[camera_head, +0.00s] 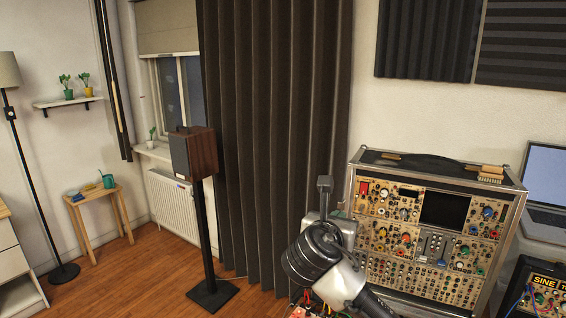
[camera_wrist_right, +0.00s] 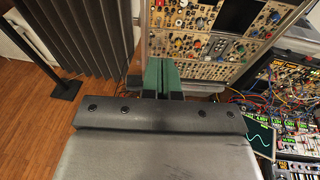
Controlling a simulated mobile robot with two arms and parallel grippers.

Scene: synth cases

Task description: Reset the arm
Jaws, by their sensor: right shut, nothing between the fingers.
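My right gripper (camera_head: 324,183) stands raised in the head view, in front of the left side of a synth case (camera_head: 355,158), with its fingers pointing up in the picture. In the right wrist view, its two green-grey fingers (camera_wrist_right: 160,70) are together with nothing between them. The case panel (camera_wrist_right: 200,43), full of knobs, lies beyond the fingertips. I see no contact between gripper and case. My left gripper is not in view.
A brush (camera_head: 491,172) lies on top of the case. A laptop (camera_head: 546,185) and a smaller synth (camera_head: 540,292) are at the right. A speaker (camera_head: 198,155) on a stand is left of the curtain (camera_head: 275,120). The wooden floor (camera_head: 150,275) is mostly clear at the left.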

